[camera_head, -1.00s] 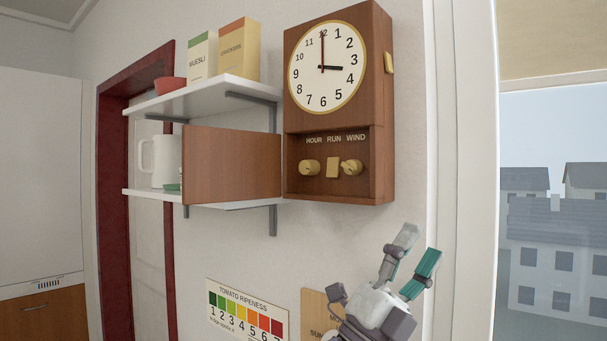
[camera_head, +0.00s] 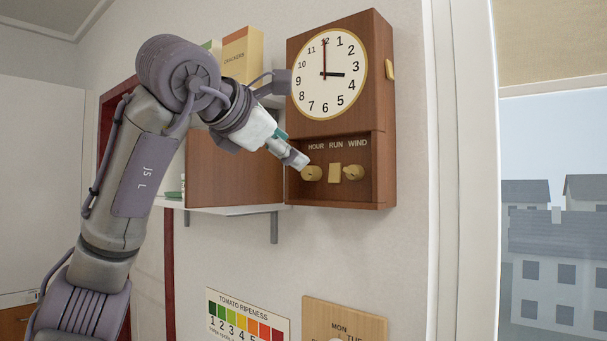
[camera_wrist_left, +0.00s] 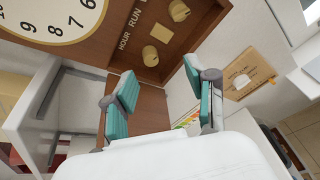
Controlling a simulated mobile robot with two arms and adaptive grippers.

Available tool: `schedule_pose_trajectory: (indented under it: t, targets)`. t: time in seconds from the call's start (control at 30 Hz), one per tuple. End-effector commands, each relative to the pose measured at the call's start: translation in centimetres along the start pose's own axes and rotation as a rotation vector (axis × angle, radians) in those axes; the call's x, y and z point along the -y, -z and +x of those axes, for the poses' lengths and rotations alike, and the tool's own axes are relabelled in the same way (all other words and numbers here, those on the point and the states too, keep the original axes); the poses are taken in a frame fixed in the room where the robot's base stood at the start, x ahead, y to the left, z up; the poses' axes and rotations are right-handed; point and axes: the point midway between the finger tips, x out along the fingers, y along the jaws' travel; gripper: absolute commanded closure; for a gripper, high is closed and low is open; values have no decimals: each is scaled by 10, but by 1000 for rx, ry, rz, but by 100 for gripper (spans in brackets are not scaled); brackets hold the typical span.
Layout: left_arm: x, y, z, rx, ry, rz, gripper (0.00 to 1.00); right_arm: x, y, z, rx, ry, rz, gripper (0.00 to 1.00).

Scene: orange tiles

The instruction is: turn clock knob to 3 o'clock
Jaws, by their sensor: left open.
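The wooden wall clock (camera_head: 383,110) has a white dial (camera_head: 330,90) with a black hand at 3 and a red hand at 12. Below the dial, the HOUR knob (camera_head: 312,174), RUN piece (camera_head: 335,172) and WIND knob (camera_head: 354,173) sit in a recess. My left gripper (camera_head: 294,160) is just left of the HOUR knob, its tips partly overlapping the recess's edge. In the left wrist view, my left gripper (camera_wrist_left: 158,84) is open and empty, and the HOUR knob (camera_wrist_left: 150,56) lies beyond the fingertips, apparently apart. My right gripper is out of view.
A brown panel (camera_head: 232,182) stands open left of the recess, partly behind my left arm. Shelves with a crackers box (camera_head: 242,52) are behind it. A ripeness chart (camera_head: 247,318) and wooden calendar board (camera_head: 345,320) hang below. Wall right of the clock is clear.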

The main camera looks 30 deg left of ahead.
Motion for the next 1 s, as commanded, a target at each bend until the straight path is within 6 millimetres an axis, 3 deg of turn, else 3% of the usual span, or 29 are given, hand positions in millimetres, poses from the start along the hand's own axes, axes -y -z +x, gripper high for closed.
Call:
schedule_pose_trajectory:
  t: [0.1, 0.23, 0.7, 1.0]
  targets:
    - [-18, 14, -13, -62, -53, -20, 44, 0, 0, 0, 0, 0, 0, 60]
    - [-22, 16, -6, -75, -58, -23, 44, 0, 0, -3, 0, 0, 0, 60]
    - [-27, 20, 87, -72, -55, -21, 44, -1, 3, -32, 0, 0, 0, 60]
    - [-28, 23, 119, -68, -57, -21, 44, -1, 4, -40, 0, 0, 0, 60]
